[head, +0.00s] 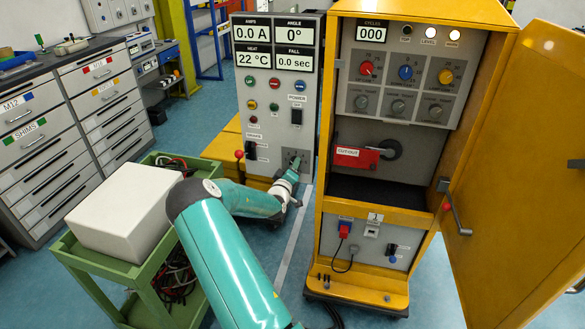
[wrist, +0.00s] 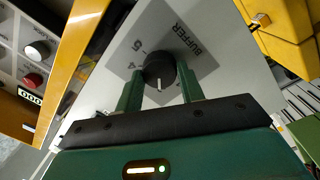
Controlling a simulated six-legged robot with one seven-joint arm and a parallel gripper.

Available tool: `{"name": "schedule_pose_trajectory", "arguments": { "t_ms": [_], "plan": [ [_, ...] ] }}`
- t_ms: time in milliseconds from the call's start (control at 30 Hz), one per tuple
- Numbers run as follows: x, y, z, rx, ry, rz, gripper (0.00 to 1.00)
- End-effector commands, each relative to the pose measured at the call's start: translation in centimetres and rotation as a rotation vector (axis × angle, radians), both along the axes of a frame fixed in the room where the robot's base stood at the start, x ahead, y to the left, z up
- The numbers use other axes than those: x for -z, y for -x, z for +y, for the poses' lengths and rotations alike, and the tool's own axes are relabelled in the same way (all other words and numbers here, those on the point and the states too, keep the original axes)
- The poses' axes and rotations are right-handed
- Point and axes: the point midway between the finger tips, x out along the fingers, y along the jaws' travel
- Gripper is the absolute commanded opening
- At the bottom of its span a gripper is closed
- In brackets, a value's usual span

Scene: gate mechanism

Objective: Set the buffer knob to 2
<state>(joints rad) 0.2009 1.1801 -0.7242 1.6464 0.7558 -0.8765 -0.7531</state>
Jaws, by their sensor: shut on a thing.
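The buffer knob (wrist: 158,66) is black and round, with a white pointer line that points toward the bottom of the wrist view. It sits on a grey plate (wrist: 205,60) marked BUFFER, with a few numerals on its left side. The number at the pointer is hidden. In the head view the plate (head: 301,155) is at the lower right of the grey panel (head: 265,160), and my gripper hides most of the knob. My gripper (wrist: 160,78) is shut on the knob, one green finger on each side; it also shows in the head view (head: 292,174).
The yellow cabinet (head: 418,200) stands close on the right, its door (head: 525,150) open. A green cart (head: 118,288) with a white box (head: 122,208) stands at the left. Grey drawer units (head: 95,90) are behind it. Some blue floor is free between panel and cabinet.

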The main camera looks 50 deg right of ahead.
Motion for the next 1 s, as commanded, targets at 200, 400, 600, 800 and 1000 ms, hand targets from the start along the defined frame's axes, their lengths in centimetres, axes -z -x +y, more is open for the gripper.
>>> {"name": "schedule_pose_trajectory", "arguments": {
  "t_ms": [200, 400, 600, 800, 1000],
  "plan": [
    [0.0, 0.0, 0.0, 0.001, 0.003, 0.004, 0.15],
    [0.0, 0.0, 0.0, 0.001, 0.002, 0.003, 0.44],
    [0.0, 0.0, 0.0, 0.000, 0.001, 0.004, 0.60],
    [0.0, 0.1, 0.2, 0.000, 0.001, 0.004, 0.60],
    [0.1, 0.8, 2.2, -0.001, 0.000, 0.004, 0.60]
  ]
}}
